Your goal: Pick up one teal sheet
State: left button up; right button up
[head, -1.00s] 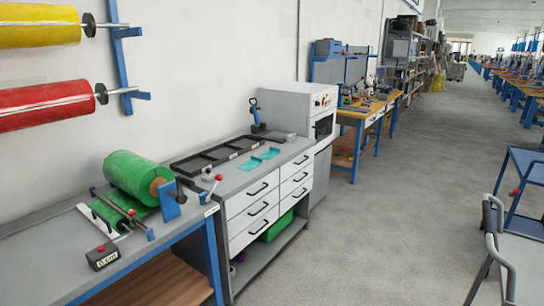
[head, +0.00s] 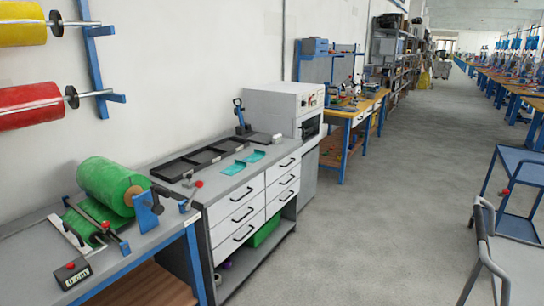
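Two small teal sheets lie apart on the grey top of the drawer cabinet (head: 222,196), near its front edge. The nearer teal sheet (head: 234,169) is to the left, and the farther teal sheet (head: 255,156) is to the right, closer to the white machine. Both look flat with slightly raised edges. Neither of my grippers shows in the head view, and nothing is seen touching the sheets.
A black divided tray (head: 190,163) lies behind the sheets against the wall. A green roll (head: 112,186) sits on the bench at left. A white machine (head: 284,107) stands beyond the cabinet. A grey cart (head: 505,262) is at right. The aisle floor (head: 370,220) is clear.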

aim_at(257, 154)
jog(key=i+l+z, duration=0.2)
jog(key=i, duration=0.7)
jog(key=i+l+z, duration=0.15)
jog(key=i, duration=0.8)
